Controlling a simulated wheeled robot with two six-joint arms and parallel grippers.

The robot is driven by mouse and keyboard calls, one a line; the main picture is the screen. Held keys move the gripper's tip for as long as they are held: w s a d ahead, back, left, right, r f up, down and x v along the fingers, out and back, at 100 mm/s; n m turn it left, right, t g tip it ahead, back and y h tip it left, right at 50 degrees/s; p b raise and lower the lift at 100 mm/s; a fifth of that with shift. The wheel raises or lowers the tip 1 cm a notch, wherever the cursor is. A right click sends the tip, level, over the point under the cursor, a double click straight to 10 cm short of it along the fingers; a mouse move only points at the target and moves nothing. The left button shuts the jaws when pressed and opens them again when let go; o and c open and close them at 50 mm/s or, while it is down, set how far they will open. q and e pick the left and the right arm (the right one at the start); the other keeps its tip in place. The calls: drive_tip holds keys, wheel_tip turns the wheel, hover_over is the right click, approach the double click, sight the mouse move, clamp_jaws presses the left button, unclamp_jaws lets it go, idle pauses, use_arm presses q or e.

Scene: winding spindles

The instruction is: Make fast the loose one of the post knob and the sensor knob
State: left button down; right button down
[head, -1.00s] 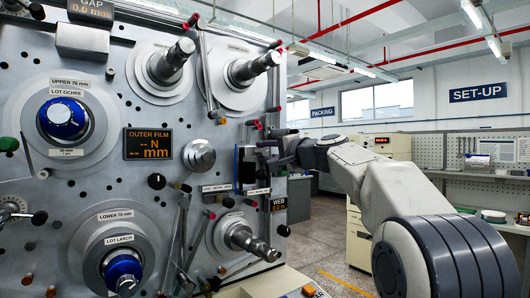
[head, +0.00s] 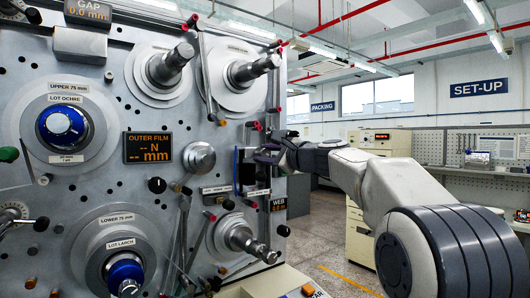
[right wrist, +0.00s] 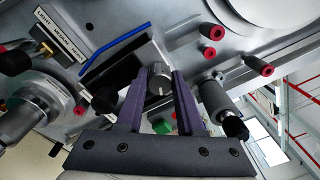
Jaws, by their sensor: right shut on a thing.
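A small grey knob (right wrist: 160,80) stands on a black block (right wrist: 125,72) with a blue strip along its edge. My right gripper (right wrist: 160,88) is shut on this knob, one purple finger on each side. In the head view my right gripper (head: 263,152) is at the right edge of the machine panel, by the dark block with the blue strip (head: 237,167). The fingers and wrist hide the knob there. No readable label tells whether it is the post knob or the sensor knob, and looseness cannot be seen. My left gripper is not in view.
Spindles crowd the panel around the block, including a lower one (head: 241,239) and an upper one (head: 252,69). Several red-tipped pegs (right wrist: 210,51) and a black-tipped roller (right wrist: 220,105) stand close to my right fingers. Open floor (head: 325,265) lies right of the machine.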

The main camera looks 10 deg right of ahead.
drive_tip(key=shift+d+f+m, duration=0.1)
drive_tip(key=shift+m, duration=0.6)
drive_tip(key=c, duration=0.5)
unclamp_jaws()
drive_tip(key=shift+c, duration=0.2)
drive_tip(key=b+v, duration=0.3)
drive_tip(key=v, duration=0.7)
drive_tip(key=shift+s, duration=0.25)
